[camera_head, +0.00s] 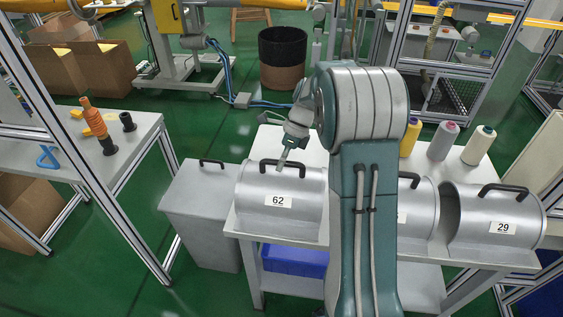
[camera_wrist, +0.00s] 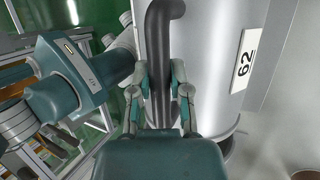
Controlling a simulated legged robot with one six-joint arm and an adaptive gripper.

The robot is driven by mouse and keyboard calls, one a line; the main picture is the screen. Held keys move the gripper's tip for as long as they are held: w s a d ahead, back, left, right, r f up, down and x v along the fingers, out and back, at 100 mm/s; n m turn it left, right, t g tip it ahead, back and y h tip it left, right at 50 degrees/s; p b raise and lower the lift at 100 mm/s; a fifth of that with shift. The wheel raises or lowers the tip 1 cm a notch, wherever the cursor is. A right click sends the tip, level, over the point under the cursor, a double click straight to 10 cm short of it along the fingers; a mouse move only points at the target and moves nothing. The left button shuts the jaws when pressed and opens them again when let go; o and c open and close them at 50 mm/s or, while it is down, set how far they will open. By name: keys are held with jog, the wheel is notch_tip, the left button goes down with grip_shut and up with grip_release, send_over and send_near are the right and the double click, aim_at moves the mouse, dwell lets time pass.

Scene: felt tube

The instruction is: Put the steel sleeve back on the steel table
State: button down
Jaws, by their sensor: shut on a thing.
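The steel sleeve marked 62 (camera_head: 262,222) is at the left end of the steel table (camera_head: 437,259), its black handle (camera_head: 268,164) on top. I cannot tell whether it rests on the table or hangs just above it. My gripper (camera_head: 283,163) is at this handle. In the wrist view my gripper (camera_wrist: 161,88) is shut with its fingers on both sides of the dark handle (camera_wrist: 158,35), and the sleeve's label (camera_wrist: 243,58) shows at the right. My arm hides part of the table and of the middle sleeve.
Another sleeve (camera_head: 418,213), partly hidden, and a sleeve marked 29 (camera_head: 480,220) stand to the right. Yellow, grey (camera_head: 443,141) and cream cones (camera_head: 479,146) stand behind them. A grey box (camera_head: 200,225) stands left of the table, close to sleeve 62. A blue bin (camera_head: 295,262) sits below.

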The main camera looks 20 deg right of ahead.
jog(key=c, duration=0.6)
grip_release()
jog(key=v, duration=1.2)
notch_tip(320, 180, up, 4)
jog(key=n+t+h, duration=0.1)
jog(key=n+h, duration=0.1)
jog(key=n, duration=0.3)
send_over(287, 178)
jog(key=shift+s+a+n+t+h, duration=0.6)
jog(key=shift+s+a+n+t, duration=0.8)
jog(key=shift+s+n, duration=2.15)
jog(key=shift+s+a+n+t+h, duration=0.7)
jog(key=shift+s+a+n, duration=1.45)
jog(key=shift+s+n, duration=1.35)
jog(key=shift+s+a+n+t+h, duration=0.5)
jog(key=shift+s+a+n+t, duration=0.95)
jog(key=shift+s+n, duration=2.1)
